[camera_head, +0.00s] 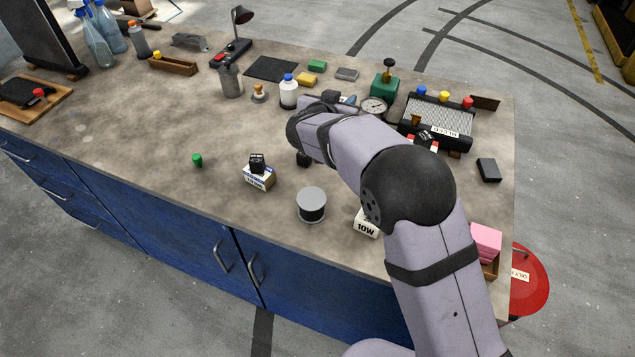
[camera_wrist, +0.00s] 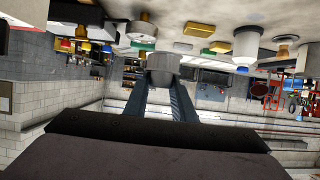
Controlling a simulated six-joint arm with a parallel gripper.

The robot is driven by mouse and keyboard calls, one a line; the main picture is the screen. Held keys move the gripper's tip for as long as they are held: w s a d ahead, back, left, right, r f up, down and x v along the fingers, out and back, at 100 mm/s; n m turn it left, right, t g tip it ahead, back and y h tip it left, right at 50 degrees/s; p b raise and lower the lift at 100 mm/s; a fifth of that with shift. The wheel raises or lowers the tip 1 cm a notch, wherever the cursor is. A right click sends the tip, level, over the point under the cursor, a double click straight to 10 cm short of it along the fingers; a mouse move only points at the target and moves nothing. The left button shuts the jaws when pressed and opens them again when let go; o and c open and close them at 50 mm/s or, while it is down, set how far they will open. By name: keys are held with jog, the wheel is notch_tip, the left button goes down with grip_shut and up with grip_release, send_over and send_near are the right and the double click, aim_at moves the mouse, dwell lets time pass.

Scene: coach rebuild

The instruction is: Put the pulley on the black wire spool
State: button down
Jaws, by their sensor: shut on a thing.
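The black wire spool (camera_head: 311,206) stands upright on the bench near its front edge, with a flat grey top disc and black wire below. Nothing rests on its top. My gripper (camera_wrist: 163,78) is shut on a grey rounded thing (camera_wrist: 163,61) at its fingertips in the wrist view, which I take to be the pulley. Its full shape is hard to make out. The spool does not show clearly in the wrist view.
A small box with a black block (camera_head: 258,171) stands left of the spool, and a white 10W box (camera_head: 366,224) to its right, partly behind my arm. A green cap (camera_head: 197,160) lies farther left. A white bottle (camera_head: 288,92) and a gauge (camera_head: 374,107) stand behind.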

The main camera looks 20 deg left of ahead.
jog(key=s+a+r+n+y+p, duration=0.1)
jog(key=s+a+r+n+y, duration=0.1)
jog(key=s+a+r, duration=0.5)
jog(key=s+a+r+n+y, duration=0.2)
jog(key=s+a+r, duration=0.25)
jog(key=s, duration=0.45)
jog(key=m+h, duration=0.2)
send_over(311, 197)
notch_tip(311, 197, down, 7)
jog(key=shift+f, duration=5.15)
jog(key=shift+f, duration=0.2)
jog(key=c, duration=1.5)
grip_release()
